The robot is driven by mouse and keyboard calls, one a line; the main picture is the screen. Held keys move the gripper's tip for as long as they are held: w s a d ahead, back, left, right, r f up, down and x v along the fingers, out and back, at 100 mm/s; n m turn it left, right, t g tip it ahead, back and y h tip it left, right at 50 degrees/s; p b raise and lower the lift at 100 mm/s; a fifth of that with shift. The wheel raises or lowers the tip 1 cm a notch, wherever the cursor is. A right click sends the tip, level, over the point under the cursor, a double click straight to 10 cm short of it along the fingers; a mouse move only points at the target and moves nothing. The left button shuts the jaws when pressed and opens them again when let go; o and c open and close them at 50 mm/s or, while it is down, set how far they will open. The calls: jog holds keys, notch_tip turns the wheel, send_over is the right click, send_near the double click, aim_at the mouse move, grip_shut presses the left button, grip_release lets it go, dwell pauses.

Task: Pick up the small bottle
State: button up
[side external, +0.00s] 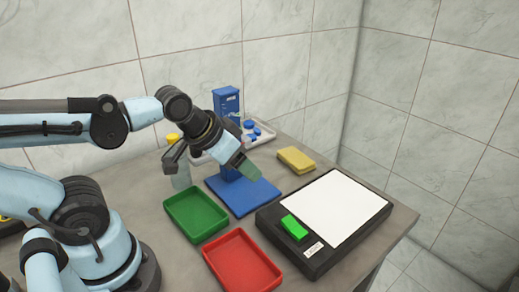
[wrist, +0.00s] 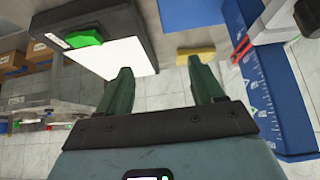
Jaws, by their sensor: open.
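A small clear bottle (side external: 181,178) with a yellow cap stands on the table in the side external view, behind the green tray and left of the blue feeder. Part of my wrist covers its middle. I do not make it out in the wrist view. My gripper (side external: 249,169) is tilted down over the blue base, to the right of the bottle and apart from it. In the wrist view its two green fingers (wrist: 163,85) are spread with nothing between them.
The blue cap feeder (side external: 226,103) stands at the back, beside a pale tray with blue caps (side external: 254,130). A green tray (side external: 196,213) and a red tray (side external: 242,262) lie in front. A black board (side external: 270,216) with a green block (side external: 294,227) and a yellow sponge (side external: 296,159) lie right.

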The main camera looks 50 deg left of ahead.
jog(key=shift+o, duration=0.4)
notch_tip(320, 180, up, 11)
jog(key=n+g, duration=0.5)
jog(key=g, duration=0.2)
send_over(175, 151)
jog(key=a, duration=0.2)
jog(key=f, duration=0.4)
jog(key=shift+w, duration=0.25)
jog(key=shift+f, duration=6.35)
jog(key=shift+c, duration=0.5)
